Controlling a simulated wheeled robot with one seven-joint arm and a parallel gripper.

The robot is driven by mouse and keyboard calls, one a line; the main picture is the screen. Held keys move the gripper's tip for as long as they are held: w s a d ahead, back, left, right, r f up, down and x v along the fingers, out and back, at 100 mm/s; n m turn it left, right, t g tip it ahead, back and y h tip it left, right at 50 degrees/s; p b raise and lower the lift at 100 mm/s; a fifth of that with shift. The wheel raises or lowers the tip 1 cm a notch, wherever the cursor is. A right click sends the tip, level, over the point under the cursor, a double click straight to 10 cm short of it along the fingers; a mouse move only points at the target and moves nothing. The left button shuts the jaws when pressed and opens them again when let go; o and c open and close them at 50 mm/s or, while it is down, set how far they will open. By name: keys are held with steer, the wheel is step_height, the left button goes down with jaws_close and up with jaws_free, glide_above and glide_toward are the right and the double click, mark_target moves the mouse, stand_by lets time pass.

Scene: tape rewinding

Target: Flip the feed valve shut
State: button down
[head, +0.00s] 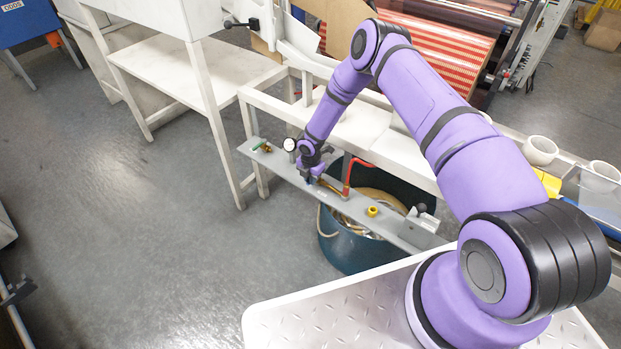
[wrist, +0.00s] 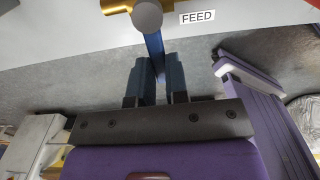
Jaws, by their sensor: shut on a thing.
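The feed valve shows in the wrist view as a brass body (wrist: 118,6) with a round grey hub and a blue lever (wrist: 154,45), beside a FEED label (wrist: 197,17) on a grey panel. The lever points away from the panel, towards my gripper. My gripper (wrist: 159,78) is shut on the lever's end, with one dark finger on each side. In the head view my gripper (head: 310,178) is at the grey rail (head: 280,168) and hides most of the valve. The lever's tip is hidden between the fingers.
A red bent handle (head: 350,172) rises just right of my gripper. A pressure gauge (head: 290,144) and a green-handled fitting (head: 262,146) are to its left. A teal bucket (head: 350,252) stands below. Open floor lies left.

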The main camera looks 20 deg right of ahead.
steer(key=c, duration=1.1)
jaws_free()
